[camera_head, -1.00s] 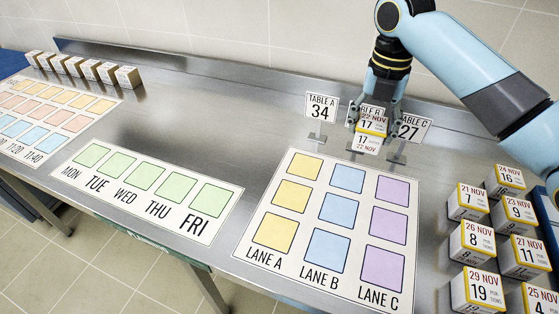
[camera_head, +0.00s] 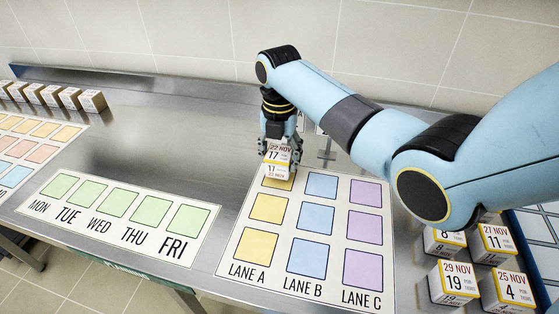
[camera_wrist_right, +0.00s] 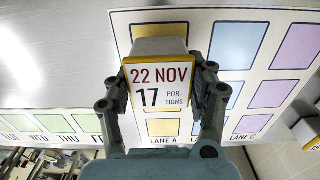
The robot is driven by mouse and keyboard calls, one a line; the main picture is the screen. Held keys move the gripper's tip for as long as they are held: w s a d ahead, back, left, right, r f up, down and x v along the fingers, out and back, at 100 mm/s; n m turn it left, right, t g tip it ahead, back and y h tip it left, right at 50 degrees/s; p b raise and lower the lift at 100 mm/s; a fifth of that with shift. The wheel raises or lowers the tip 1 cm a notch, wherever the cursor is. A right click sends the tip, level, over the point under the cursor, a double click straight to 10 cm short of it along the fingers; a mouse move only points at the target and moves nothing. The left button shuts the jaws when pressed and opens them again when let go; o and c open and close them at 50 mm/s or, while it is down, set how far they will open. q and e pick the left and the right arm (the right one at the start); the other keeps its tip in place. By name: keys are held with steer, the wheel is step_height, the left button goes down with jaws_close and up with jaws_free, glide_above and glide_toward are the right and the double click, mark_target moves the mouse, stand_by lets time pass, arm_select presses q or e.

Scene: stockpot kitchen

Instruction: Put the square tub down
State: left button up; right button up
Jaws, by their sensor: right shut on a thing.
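The square tub (camera_head: 278,158) is white with a yellow edge and a label reading 22 NOV, 17 portions. My right gripper (camera_head: 277,140) is shut on it. In the head view the tub is at the back square of Lane A on the lane mat (camera_head: 236,226), covering most of that yellow square. Whether its bottom touches the mat cannot be told. In the right wrist view the tub (camera_wrist_right: 160,88) sits between the two fingers (camera_wrist_right: 160,105), label facing the camera. My left gripper is not in view.
The other yellow, blue and purple lane squares are bare. A weekday mat (camera_head: 116,212) lies to the left. Several labelled tubs (camera_head: 456,284) stand at the right, partly behind my right arm. A sign stand (camera_head: 326,153) is just right of the gripper. More tubs (camera_head: 52,95) line the back left.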

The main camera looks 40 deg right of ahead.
mark_target(279, 153)
steer(key=shift+f, duration=1)
steer(key=shift+f, duration=0.15)
steer(key=o, duration=1.3)
step_height(279, 153, up, 12)
steer(key=shift+r, duration=0.15)
